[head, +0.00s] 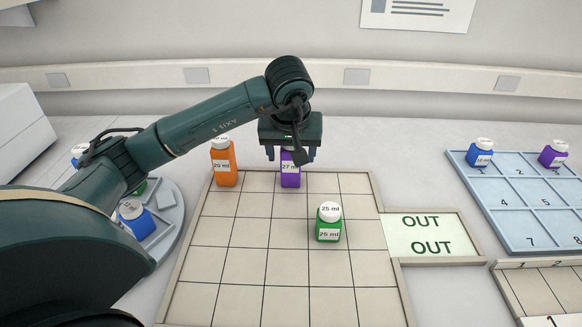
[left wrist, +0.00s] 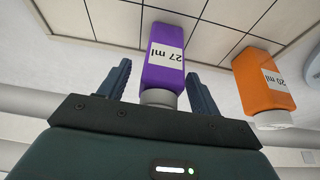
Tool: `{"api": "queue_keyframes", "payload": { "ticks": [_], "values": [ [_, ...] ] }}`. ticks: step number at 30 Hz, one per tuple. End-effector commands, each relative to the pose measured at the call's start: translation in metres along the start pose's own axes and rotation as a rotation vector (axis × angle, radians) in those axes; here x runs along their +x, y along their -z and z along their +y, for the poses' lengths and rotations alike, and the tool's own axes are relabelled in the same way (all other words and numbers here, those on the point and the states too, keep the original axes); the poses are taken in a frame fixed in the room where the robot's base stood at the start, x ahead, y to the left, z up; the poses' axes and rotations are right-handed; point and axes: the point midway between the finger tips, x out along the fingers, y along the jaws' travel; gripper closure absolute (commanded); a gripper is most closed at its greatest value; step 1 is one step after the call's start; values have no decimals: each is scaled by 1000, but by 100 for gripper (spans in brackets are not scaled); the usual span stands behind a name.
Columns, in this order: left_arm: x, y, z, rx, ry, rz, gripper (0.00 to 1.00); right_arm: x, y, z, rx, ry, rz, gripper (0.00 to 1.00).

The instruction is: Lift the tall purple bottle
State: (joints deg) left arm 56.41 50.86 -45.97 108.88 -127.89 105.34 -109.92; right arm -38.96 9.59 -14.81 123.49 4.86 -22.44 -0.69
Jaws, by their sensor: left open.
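In the left wrist view the purple bottle (left wrist: 165,58) lies between the two open fingers (left wrist: 160,85), with a visible gap on each side. Its white cap is close to the gripper's palm. My right gripper is not in view.
An orange bottle (head: 224,165) stands just left of the purple one. A green bottle (head: 328,222) stands nearer on the grid board (head: 238,265). A round grey tray (head: 172,219) holds bottles at left. A blue numbered tray (head: 515,190) with two bottles is at right.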

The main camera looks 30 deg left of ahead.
Motion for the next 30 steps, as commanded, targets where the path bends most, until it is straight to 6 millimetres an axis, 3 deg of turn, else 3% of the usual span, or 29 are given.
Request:
{"api": "queue_keyframes", "payload": {
  "ticks": [3, 11, 30],
  "values": [
    [13, 0, -1, -2, 1, -1, 36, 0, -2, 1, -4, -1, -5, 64],
    [16, 1, -1, -1, -1, 1, 36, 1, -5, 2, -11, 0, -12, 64],
    [16, 1, -1, -1, -1, 1, 85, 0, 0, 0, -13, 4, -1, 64]
  ]
}}
